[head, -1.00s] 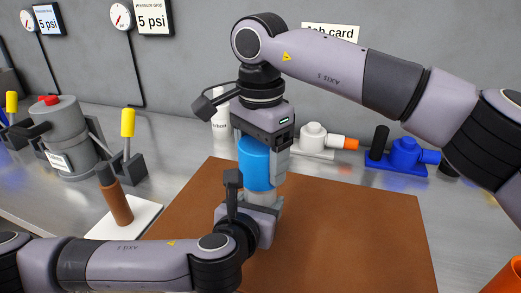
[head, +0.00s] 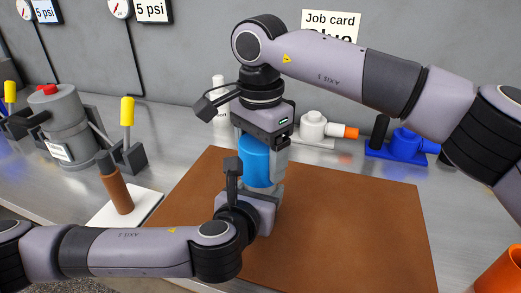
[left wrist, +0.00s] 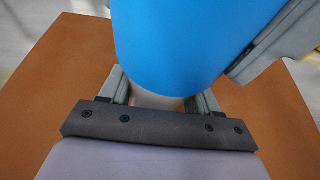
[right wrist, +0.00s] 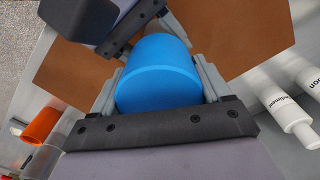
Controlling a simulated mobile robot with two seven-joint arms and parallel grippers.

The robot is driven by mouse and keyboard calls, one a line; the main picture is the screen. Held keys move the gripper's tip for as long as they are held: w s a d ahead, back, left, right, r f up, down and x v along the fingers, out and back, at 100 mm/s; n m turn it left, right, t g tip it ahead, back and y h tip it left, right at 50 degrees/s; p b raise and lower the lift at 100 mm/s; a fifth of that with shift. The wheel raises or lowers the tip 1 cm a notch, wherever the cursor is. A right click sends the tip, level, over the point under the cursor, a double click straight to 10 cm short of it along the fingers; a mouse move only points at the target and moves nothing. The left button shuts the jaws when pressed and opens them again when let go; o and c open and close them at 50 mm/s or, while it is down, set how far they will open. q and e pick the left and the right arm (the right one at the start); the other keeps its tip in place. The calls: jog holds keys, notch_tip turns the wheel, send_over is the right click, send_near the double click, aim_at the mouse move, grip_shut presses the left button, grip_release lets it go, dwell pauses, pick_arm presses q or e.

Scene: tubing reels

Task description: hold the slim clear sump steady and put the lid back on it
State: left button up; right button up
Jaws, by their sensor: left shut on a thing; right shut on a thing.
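The blue lid (head: 254,160) is a tall rounded cap held upright over the mat. My right gripper (head: 264,150) is shut on it from above; the lid's flat top also shows between the fingers in the right wrist view (right wrist: 158,75). The slim sump, pale and see-through, shows as a small part between the fingers in the left wrist view (left wrist: 155,101). My left gripper (head: 260,193) is shut on it, low down under the lid. The lid hides most of the sump, and I cannot tell whether the lid is seated on it.
A brown mat (head: 350,230) lies below, mostly clear at right. A brown-handled tool (head: 117,190) stands on a white pad at left. A grey canister (head: 65,125), white fitting (head: 312,127) and blue fitting (head: 404,145) stand behind. An orange cup (head: 503,275) is at front right.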

jog(key=shift+f, duration=0.55)
dwell(0.4)
jog(key=shift+m, duration=1.5)
jog(key=o, duration=1)
jog(key=shift+r, duration=2.25)
jog(key=shift+c, duration=0.2)
